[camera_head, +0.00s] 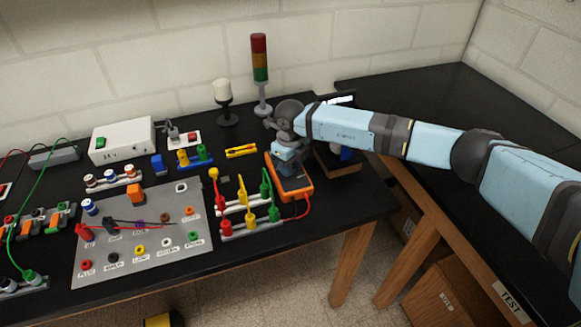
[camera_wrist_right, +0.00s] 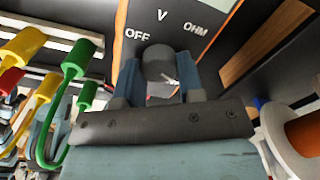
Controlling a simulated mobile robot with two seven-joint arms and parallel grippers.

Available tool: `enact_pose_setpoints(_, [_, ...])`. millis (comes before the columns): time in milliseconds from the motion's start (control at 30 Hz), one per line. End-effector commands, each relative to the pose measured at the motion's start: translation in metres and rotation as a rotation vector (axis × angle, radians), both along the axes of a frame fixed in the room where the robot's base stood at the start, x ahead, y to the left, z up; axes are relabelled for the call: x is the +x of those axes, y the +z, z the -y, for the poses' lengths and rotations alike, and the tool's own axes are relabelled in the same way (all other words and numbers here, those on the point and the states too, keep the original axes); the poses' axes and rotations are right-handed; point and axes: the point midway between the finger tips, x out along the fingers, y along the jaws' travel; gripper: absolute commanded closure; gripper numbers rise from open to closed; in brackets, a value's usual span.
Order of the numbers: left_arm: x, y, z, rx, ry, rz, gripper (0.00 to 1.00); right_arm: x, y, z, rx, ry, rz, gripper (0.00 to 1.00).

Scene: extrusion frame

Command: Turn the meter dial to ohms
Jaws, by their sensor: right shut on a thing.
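The meter (camera_head: 304,190) is an orange handheld case with a dark face, lying on the black bench at its right part. Its dial (camera_wrist_right: 159,62) is a dark round knob in the right wrist view, with the labels OFF, V and OHM on the face beyond it. My right gripper (camera_head: 287,165) reaches down over the meter, and its two blue fingers stand on either side of the dial, shut on it. A small white mark shows on the knob's lower right, but I cannot tell which label the dial points to. My left gripper is not in view.
Yellow and green plugs (camera_head: 265,185) stand in white strips just left of the meter. A grey panel (camera_head: 150,262) with coloured sockets lies further left. A stack light (camera_head: 260,70) and a white lamp (camera_head: 222,92) stand behind. The bench (camera_head: 340,205) is clear to the meter's right front.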

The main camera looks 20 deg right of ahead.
Motion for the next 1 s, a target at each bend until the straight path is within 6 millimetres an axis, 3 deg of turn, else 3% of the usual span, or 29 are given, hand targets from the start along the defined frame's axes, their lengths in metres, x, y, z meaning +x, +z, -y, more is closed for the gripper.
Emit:
enact_pose_setpoints(500, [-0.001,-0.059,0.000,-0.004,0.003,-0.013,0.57,0.002,-0.004,0.001,0.000,0.467,0.003,0.89])
enact_pose_setpoints(1000, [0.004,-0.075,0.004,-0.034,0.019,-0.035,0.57,0.002,-0.002,0.002,0.000,0.819,0.001,0.89])
